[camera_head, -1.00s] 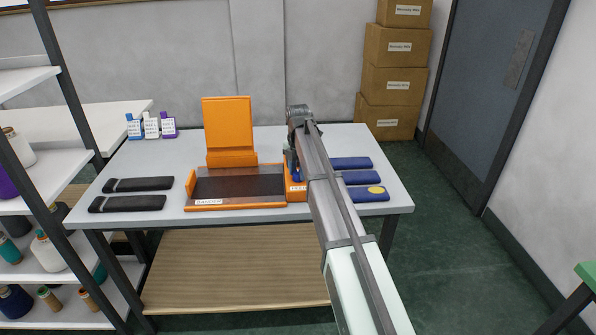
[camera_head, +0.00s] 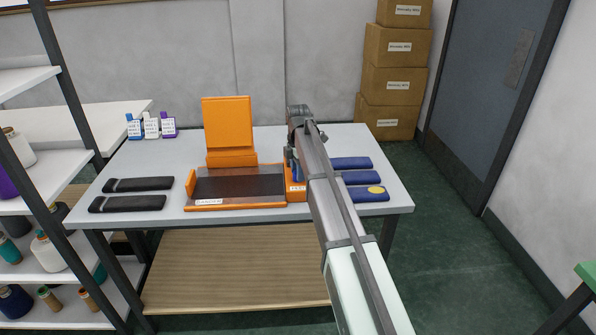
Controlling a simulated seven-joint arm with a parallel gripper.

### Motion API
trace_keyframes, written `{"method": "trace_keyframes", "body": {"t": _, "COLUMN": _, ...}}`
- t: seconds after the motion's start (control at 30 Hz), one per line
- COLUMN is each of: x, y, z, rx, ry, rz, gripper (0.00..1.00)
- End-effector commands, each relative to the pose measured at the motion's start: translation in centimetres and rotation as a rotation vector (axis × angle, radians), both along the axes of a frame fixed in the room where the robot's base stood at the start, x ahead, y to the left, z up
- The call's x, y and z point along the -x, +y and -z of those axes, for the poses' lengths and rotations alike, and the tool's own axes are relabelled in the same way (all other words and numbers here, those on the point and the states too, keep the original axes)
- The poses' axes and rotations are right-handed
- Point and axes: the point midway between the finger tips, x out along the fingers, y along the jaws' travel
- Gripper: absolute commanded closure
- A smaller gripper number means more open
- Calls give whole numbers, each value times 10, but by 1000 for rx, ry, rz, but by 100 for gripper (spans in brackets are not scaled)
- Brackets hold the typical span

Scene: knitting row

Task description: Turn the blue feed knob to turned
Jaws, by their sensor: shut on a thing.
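The orange machine (camera_head: 231,146) stands on the white table with its orange panel upright and a dark flat bed (camera_head: 237,185) in front. The blue feed knob (camera_head: 297,170) shows only as a small blue patch at the right end of the machine, mostly hidden by my arm. My gripper (camera_head: 292,165) reaches down at that end and is shut on the knob. Its fingertips are largely hidden behind the arm, and the knob's angle cannot be read.
Two black bars (camera_head: 130,194) lie at the table's left. Several blue bars (camera_head: 362,178) lie close to the right of my arm, one with a yellow spot. Small labelled bottles (camera_head: 151,127) stand at the back left. The table's (camera_head: 250,218) front strip is clear.

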Motion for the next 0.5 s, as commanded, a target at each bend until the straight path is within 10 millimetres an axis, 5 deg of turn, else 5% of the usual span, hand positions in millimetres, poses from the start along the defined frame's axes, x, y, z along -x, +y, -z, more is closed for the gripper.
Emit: {"method": "trace_keyframes", "body": {"t": 0.5, "x": 0, "y": 0, "z": 0, "rx": 0, "ry": 0, "rz": 491, "gripper": 90}}
